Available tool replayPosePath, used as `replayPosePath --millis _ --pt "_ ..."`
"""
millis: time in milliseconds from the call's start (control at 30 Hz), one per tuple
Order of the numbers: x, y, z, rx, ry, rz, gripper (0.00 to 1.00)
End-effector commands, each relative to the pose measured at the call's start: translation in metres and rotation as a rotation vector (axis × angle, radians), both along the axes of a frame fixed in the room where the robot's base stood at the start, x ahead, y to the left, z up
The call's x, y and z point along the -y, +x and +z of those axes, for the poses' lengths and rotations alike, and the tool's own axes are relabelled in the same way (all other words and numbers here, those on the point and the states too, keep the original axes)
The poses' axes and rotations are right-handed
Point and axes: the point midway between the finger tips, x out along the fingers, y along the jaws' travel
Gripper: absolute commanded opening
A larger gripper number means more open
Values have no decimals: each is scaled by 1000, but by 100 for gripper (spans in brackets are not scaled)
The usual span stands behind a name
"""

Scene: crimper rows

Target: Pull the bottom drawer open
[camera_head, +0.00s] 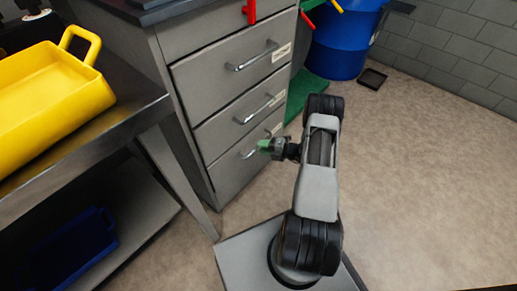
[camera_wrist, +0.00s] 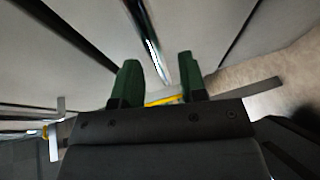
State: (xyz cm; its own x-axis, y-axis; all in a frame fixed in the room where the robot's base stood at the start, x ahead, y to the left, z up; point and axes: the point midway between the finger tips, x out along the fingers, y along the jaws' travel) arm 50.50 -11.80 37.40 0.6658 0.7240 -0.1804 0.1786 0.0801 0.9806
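The bottom drawer (camera_head: 230,172) is the lowest of the grey cabinet's drawers, and its front looks flush with the others. Its silver bar handle (camera_head: 248,153) is partly hidden by my gripper (camera_head: 264,146), which is at the handle's right end. In the wrist view my gripper (camera_wrist: 159,84) has its two green fingertips spread apart. A shiny bar, which looks like the handle (camera_wrist: 150,42), runs down toward the gap between them. I cannot tell whether either finger touches it.
Upper drawers with handles (camera_head: 252,56) are above. A steel bench (camera_head: 130,95) with a yellow bin (camera_head: 45,105) and a blue bin (camera_head: 75,250) below stands at left. A blue barrel (camera_head: 340,45) and black tray (camera_head: 372,78) are behind. The floor (camera_head: 420,180) at right is clear.

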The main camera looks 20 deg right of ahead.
Motion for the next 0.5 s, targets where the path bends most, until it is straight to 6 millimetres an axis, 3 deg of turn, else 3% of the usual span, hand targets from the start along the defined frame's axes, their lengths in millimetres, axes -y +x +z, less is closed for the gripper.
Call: replayPosePath --millis 200,500 --pt "-14 13 -4 1 -1 1 39" --pt "-18 17 -4 1 -1 1 39"
